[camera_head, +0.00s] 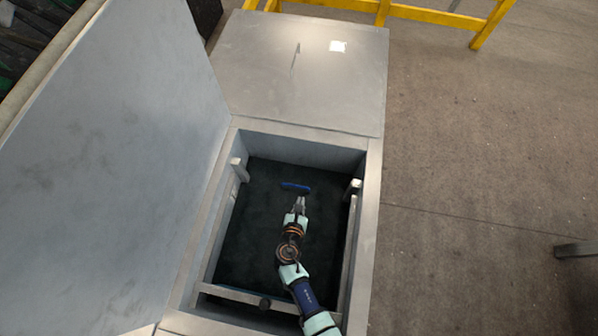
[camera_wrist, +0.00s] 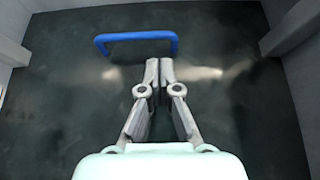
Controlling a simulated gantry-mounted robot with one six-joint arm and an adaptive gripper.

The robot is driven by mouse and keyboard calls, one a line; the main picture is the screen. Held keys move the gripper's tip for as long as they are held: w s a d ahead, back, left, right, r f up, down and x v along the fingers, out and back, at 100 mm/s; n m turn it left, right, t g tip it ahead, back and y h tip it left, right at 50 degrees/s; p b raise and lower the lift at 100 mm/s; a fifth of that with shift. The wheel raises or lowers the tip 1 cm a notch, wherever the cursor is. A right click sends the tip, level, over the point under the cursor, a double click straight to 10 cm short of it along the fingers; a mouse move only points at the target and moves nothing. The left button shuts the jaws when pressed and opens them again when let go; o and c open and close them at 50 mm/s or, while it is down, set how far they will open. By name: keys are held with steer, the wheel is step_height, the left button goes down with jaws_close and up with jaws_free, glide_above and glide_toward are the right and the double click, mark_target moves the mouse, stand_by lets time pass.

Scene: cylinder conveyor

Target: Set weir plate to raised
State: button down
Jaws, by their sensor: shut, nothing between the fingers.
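A blue bar-shaped handle (camera_head: 296,187) shows inside the open grey box, over its dark interior. In the wrist view the blue handle (camera_wrist: 136,37) is a wide bracket with two short legs, attached to a dark flat surface (camera_wrist: 225,110). I cannot tell for sure whether that surface is the weir plate. My gripper (camera_head: 300,200) is shut and empty, just on the near side of the handle. In the wrist view my gripper's fingertips (camera_wrist: 159,66) are together, close to the handle's right leg; I cannot tell whether they touch it.
The box's grey walls and rim (camera_head: 374,200) surround my arm closely. A tall grey panel (camera_head: 110,150) stands at the left, and a flat grey cover (camera_head: 310,80) lies beyond the opening. Yellow rails (camera_head: 430,14) stand behind.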

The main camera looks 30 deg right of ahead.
mark_target(302, 194)
steer(key=b+x, duration=0.2)
steer(key=x, duration=0.3)
steer(key=shift+d+f, duration=0.1)
step_height(302, 194, up, 8)
steer(key=p, duration=0.7)
steer(key=shift+p, duration=0.4)
steer(key=shift+f, duration=0.1)
steer(key=p+v, duration=0.6)
steer(key=v, duration=0.4)
steer(key=shift+s+f, duration=0.15)
steer(key=shift+f, duration=0.05)
